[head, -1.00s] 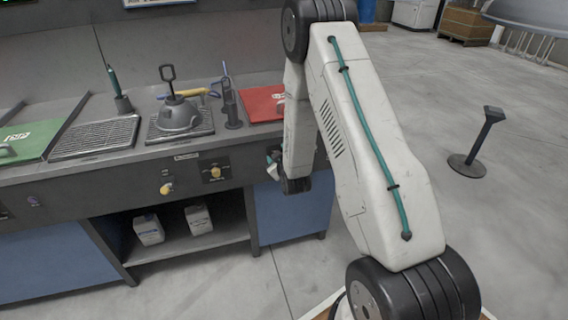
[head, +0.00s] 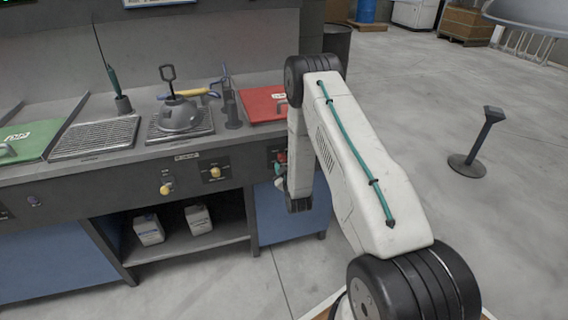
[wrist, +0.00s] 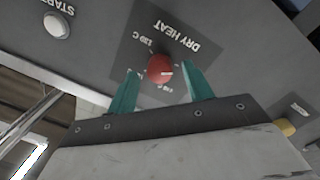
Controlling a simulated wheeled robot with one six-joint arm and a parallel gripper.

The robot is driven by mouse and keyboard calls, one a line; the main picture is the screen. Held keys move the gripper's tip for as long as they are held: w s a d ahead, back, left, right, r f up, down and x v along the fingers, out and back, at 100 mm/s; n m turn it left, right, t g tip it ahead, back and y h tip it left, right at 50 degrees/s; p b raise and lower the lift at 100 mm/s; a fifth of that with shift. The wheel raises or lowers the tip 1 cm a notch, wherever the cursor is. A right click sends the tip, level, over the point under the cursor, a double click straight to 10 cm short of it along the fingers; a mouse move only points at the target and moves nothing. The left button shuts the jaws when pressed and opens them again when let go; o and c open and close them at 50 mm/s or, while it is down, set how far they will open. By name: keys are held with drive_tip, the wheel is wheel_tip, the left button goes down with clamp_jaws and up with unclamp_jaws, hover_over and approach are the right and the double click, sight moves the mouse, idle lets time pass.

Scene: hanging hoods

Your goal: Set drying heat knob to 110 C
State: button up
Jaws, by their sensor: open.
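In the wrist view the red DRY HEAT knob (wrist: 160,68) sits on a dark label plate, with the lettering appearing upside down. A pale pointer mark on the knob points to the right of the picture. One temperature label shows at its upper left and another, too small to read surely, at its lower right. My gripper (wrist: 158,92) is open, its teal fingers on either side of the knob with gaps showing. In the head view the knob (head: 282,156) is a small red spot on the bench front, beside my gripper (head: 279,169), partly hidden by my arm.
A white START button (wrist: 57,26) is at the upper left in the wrist view, and a yellow knob (wrist: 285,127) at the lower right. A red board (head: 262,104) lies on the bench top.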

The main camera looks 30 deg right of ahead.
drive_tip(key=shift+w, duration=0.25)
drive_tip(key=c, duration=1)
drive_tip(key=shift+o, duration=0.2)
drive_tip(key=shift+m, duration=0.4)
drive_tip(key=m, duration=0.2)
drive_tip(key=shift+r+m, duration=0.1)
drive_tip(key=shift+m, duration=0.3)
drive_tip(key=m, duration=0.4)
drive_tip(key=shift+d+g+y, duration=0.1)
drive_tip(key=shift+g+y, duration=0.2)
drive_tip(key=m, duration=0.3)
drive_tip(key=shift+m, duration=0.4)
drive_tip(key=shift+m+y, duration=0.3)
drive_tip(key=shift+m, duration=1.5)
